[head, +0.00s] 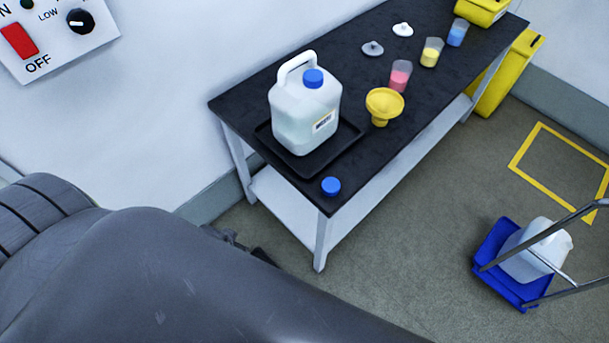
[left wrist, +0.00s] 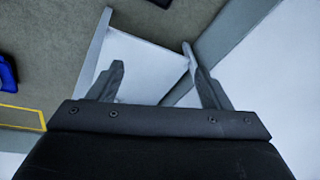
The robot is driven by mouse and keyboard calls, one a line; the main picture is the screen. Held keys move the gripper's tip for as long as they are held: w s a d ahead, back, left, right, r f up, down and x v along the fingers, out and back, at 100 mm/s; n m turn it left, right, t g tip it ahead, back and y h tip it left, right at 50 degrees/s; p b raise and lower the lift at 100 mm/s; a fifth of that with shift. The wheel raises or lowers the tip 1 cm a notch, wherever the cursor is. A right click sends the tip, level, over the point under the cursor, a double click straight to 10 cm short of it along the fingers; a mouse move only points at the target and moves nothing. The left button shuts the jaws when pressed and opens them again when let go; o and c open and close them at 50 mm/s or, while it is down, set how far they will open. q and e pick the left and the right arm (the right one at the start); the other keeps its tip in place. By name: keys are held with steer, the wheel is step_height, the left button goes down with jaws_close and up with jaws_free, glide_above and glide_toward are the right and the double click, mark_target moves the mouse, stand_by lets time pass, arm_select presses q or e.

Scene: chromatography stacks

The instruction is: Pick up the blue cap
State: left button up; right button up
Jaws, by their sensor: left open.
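A loose blue cap (head: 331,187) lies on the near corner of the black table top (head: 245,104). Another blue cap (head: 313,78) sits on the white jug (head: 300,115), which stands upright in a black tray (head: 350,134). My left gripper (left wrist: 152,56) is open and empty in the left wrist view, with the white lower shelf (left wrist: 145,65) beyond its fingers. In the head view my dark arm largely hides this gripper, which is low and left of the table. The loose cap is not visible in the left wrist view. My right gripper is not in view.
A yellow funnel (head: 384,104) and cups with pink (head: 400,76), yellow (head: 431,52) and blue (head: 457,33) contents stand farther along the table. A blue trolley (head: 497,262) carrying a white jug stands at right. A white wall is behind the table.

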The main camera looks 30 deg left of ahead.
arm_select(q)
step_height(320, 180, up, 16)
steer(key=w+d+p, duration=0.2)
steer(key=p, duration=0.2)
steer(key=w+d+r+n+g+h, duration=0.1)
steer(key=w+d+r, duration=0.1)
steer(key=w+d, duration=0.45)
steer(key=w+d+r+n+g, duration=0.1)
steer(key=w+d+r+n, duration=0.15)
steer(key=w, duration=0.75)
steer(key=w+d+r+n+g+h, duration=0.1)
steer(key=w+d+r, duration=0.1)
steer(key=w+d, duration=0.5)
steer(key=b, duration=0.4)
glide_above(331, 185)
step_height(331, 185, down, 5)
steer(key=f, duration=0.6)
steer(key=shift+a+f+p, duration=0.2)
steer(key=shift+f+p, duration=0.1)
steer(key=shift+p, duration=0.05)
steer(key=shift+d+f+p, duration=0.15)
steer(key=shift+f+p, duration=0.2)
steer(key=shift+f, duration=2.5)
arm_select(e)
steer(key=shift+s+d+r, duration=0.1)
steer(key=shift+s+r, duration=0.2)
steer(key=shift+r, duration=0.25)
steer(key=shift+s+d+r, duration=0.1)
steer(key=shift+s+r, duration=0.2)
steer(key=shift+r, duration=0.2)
